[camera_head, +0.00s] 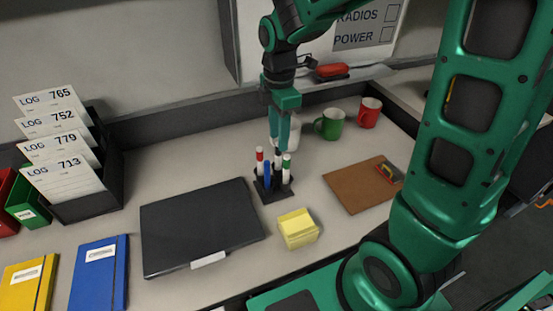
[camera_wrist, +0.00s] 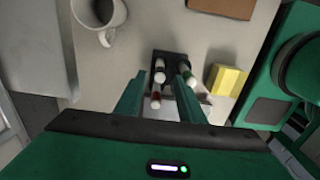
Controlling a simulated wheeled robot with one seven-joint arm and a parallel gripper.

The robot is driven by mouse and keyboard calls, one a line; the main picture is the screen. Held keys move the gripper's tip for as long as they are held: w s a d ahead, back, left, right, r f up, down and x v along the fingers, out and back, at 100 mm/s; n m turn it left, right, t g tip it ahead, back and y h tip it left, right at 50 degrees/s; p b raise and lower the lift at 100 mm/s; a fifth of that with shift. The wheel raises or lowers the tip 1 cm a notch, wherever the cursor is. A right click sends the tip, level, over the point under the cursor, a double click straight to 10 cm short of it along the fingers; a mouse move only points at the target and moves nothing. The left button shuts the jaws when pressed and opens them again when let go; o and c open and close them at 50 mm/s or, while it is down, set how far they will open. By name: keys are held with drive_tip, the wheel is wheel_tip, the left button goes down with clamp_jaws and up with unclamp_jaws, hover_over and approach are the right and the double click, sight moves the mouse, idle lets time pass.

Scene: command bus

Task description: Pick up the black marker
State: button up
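A small black holder (camera_head: 273,192) on the desk carries several upright markers with white bodies. The red-capped marker (camera_head: 259,158), blue marker (camera_head: 267,174) and green-capped marker (camera_head: 286,170) show in the head view. Another white body (camera_head: 278,159) stands behind them, its top close under my gripper (camera_head: 279,143). In the wrist view a dark-capped marker (camera_wrist: 160,72), seemingly the black one, stands between the red-capped and green-capped ones. My gripper (camera_wrist: 162,74) is open and points down over the holder (camera_wrist: 170,57), with no marker visibly held. Contact cannot be told.
A closed black laptop (camera_head: 200,225) lies left of the holder. Yellow notes (camera_head: 298,228) are in front, a brown clipboard (camera_head: 355,187) to the right. A green mug (camera_head: 329,124), red mug (camera_head: 369,112) and white mug (camera_wrist: 100,18) stand behind.

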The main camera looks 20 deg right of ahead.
sight(278, 154)
drive_tip(key=shift+f, duration=3.7)
clamp_jaws()
